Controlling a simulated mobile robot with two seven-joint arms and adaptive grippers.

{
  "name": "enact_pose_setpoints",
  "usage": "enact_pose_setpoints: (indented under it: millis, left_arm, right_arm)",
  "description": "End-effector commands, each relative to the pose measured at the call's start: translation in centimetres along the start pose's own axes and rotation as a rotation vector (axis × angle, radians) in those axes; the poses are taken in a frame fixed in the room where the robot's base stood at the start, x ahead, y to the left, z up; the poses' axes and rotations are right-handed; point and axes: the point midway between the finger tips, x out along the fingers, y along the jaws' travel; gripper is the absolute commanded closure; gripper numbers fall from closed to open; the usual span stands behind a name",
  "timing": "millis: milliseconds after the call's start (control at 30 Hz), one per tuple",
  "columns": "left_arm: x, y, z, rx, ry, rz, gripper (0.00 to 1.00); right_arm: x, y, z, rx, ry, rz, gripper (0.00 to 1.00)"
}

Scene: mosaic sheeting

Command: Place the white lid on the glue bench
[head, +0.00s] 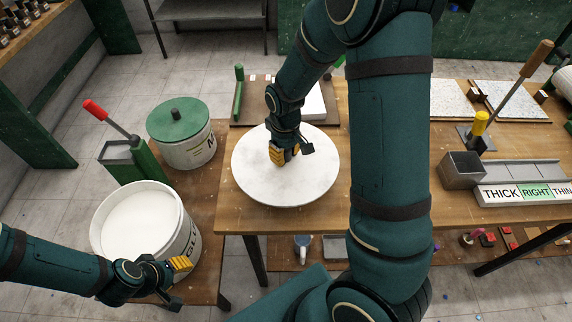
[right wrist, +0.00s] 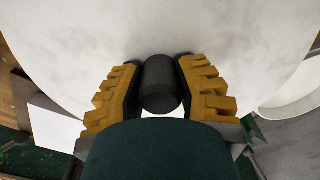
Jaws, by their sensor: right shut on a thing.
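The white lid (head: 250,180) is a broad, round marbled disc with a dark knob (right wrist: 160,85). My right gripper (head: 284,154) is shut on this knob, with a yellow finger on each side in the right wrist view. In the head view the lid overlaps the left edge of the main wooden table; I cannot tell whether it touches the wood. The wooden bench at left (head: 208,225) carries the tubs and looks like the glue bench. My left gripper (head: 181,264) is beside the open white tub; its finger gap is unclear.
The open white tub (head: 183,211) holds white stuff. A green-lidded tub (head: 184,152) and a green box with a red-handled tool (head: 125,160) stand behind it. A grey tray (head: 462,176) and a THICK/RIGHT/THIN board (head: 520,193) are at right. Bare wood shows near the table's front.

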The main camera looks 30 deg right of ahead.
Motion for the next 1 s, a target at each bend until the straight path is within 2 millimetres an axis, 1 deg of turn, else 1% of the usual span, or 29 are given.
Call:
enact_pose_setpoints:
  millis: [33, 167, 233, 400, 433, 700, 833, 867, 900, 933, 1000]
  left_arm:
    - [0.1, 0.0, 0.0, 0.000, 0.000, 0.000, 0.53]
    - [0.2, 0.0, 0.0, 0.000, 0.000, 0.000, 0.53]
    - [0.2, -0.1, 0.0, 0.000, 0.000, 0.000, 0.53]
    - [0.6, -0.2, 0.1, 0.000, 0.000, -0.001, 0.53]
    - [0.6, -0.2, 0.1, 0.000, 0.000, -0.001, 0.53]
    - [0.6, -0.2, 0.1, 0.001, 0.000, -0.001, 0.53]
    - [0.9, -0.3, 0.1, 0.001, 0.000, -0.001, 0.53]
    - [0.9, -0.3, 0.1, 0.001, 0.000, -0.001, 0.53]
    - [0.9, -0.2, 0.1, 0.001, 0.000, -0.002, 0.53]
    - [0.8, -0.2, 0.1, 0.001, 0.000, -0.002, 0.53]
    - [0.8, -0.2, 0.1, 0.001, 0.000, -0.001, 0.53]
  right_arm:
    - [0.5, 0.0, 0.0, 0.001, -0.001, 0.000, 1.00]
    - [1.3, 0.0, 0.0, 0.001, 0.000, 0.000, 1.00]
    - [2.0, 0.0, 0.0, 0.001, -0.001, -0.001, 1.00]
    - [4.3, 0.0, 0.0, 0.000, -0.002, 0.000, 1.00]
    - [4.5, 0.0, 0.0, 0.000, -0.001, 0.000, 1.00]
    - [4.6, 0.0, 0.0, 0.000, 0.002, 0.000, 1.00]
    - [5.0, 0.0, 0.0, 0.000, 0.002, 0.000, 1.00]
    - [5.0, 0.0, 0.0, 0.000, 0.001, 0.000, 0.60]
    - [4.9, 0.0, 0.0, 0.000, 0.001, 0.000, 0.46]
    - [4.9, 0.0, 0.0, 0.001, 0.001, 0.000, 0.42]
    - [4.9, 0.0, 0.0, 0.001, 0.001, 0.000, 0.42]
